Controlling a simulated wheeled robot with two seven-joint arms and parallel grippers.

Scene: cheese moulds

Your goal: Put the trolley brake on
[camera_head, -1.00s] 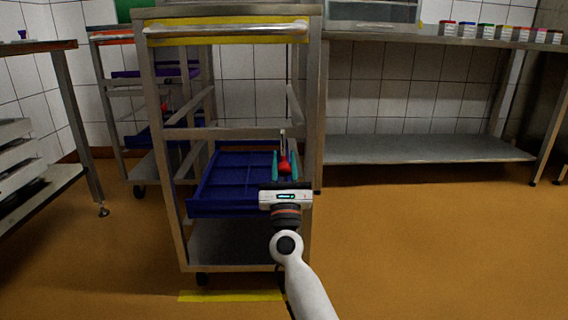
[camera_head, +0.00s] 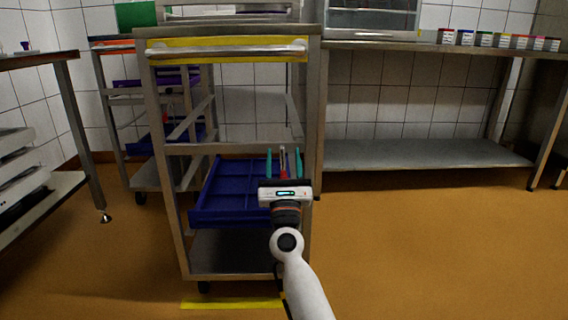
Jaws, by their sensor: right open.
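The trolley (camera_head: 159,150) is a steel frame with a yellow-backed push bar (camera_head: 228,50) at the top and a blue tray (camera_head: 230,190) on a lower level. The brake lever (camera_head: 282,157) shows as a small red and pale part on the trolley's right side, low in front of the tray. My right gripper (camera_head: 283,152) is open, its two teal fingers pointing up on either side of the lever. They look apart from it, but the depth is unclear. The gripper body hides the lever's lower part. My left gripper is out of view.
A second trolley (camera_head: 113,130) with purple trays stands behind on the left. A yellow floor strip (camera_head: 232,303) lies before the trolley. The floor at right is clear.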

